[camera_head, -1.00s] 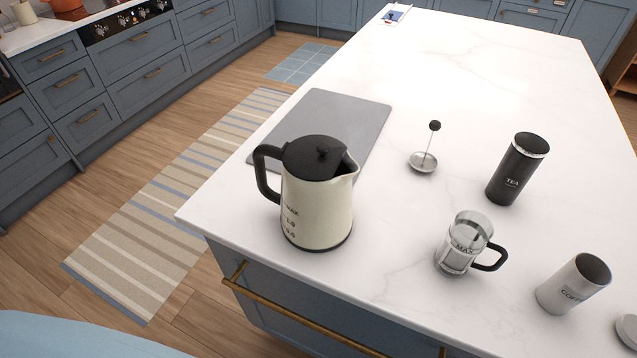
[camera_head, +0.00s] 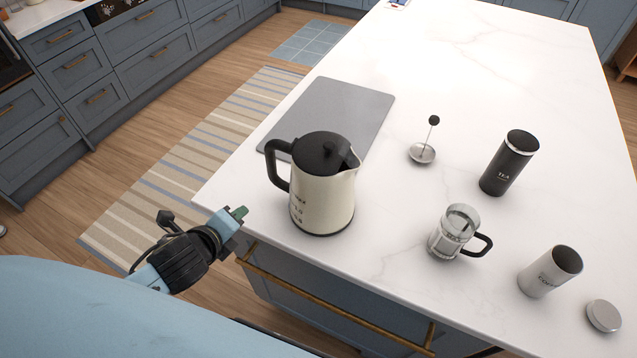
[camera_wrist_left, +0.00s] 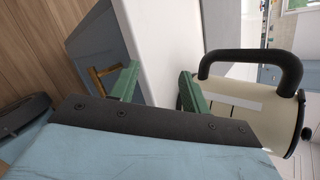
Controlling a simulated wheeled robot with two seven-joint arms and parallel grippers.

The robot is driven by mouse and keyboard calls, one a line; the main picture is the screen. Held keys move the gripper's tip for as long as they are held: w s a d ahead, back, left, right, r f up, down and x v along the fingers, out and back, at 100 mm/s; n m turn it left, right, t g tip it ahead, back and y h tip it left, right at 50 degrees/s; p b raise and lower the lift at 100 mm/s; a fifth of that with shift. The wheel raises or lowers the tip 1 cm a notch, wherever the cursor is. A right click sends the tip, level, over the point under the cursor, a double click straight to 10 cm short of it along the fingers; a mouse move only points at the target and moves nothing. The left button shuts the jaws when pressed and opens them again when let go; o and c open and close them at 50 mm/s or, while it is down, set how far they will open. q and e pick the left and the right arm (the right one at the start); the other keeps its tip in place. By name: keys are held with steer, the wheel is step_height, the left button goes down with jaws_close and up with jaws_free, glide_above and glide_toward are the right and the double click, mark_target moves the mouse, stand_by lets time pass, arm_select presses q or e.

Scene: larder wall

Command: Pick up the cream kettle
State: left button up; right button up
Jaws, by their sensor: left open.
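The cream kettle (camera_head: 322,202) stands upright near the front left corner of the white island top. Its black lid (camera_head: 320,153) is on, its black handle (camera_head: 276,168) faces left and its spout points right. My left gripper (camera_head: 240,212) is left of the kettle, beside the counter edge and apart from it. In the left wrist view the green fingers of my left gripper (camera_wrist_left: 155,88) are spread with nothing between them. My right gripper is not in view.
A grey board (camera_head: 345,115) lies behind the kettle. To the right stand a glass press jug (camera_head: 447,240), a plunger lid (camera_head: 422,153), a black tea canister (camera_head: 508,168) and a pale coffee canister (camera_head: 548,275). A brass rail (camera_head: 330,305) runs along the island front.

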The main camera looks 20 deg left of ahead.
mark_target(268, 159)
arm_select(q)
step_height(268, 159, up, 12)
steer(key=w+d+m+t+h, duration=0.2)
steer(key=w+m+t, duration=0.15)
steer(key=m, duration=0.95)
steer(key=x, duration=0.4)
steer(key=p+x, duration=0.1)
steer(key=x, duration=0.7)
steer(key=shift+d+f, duration=0.3)
steer(key=shift+d, duration=0.05)
steer(key=shift+c, duration=0.4)
jaws_close()
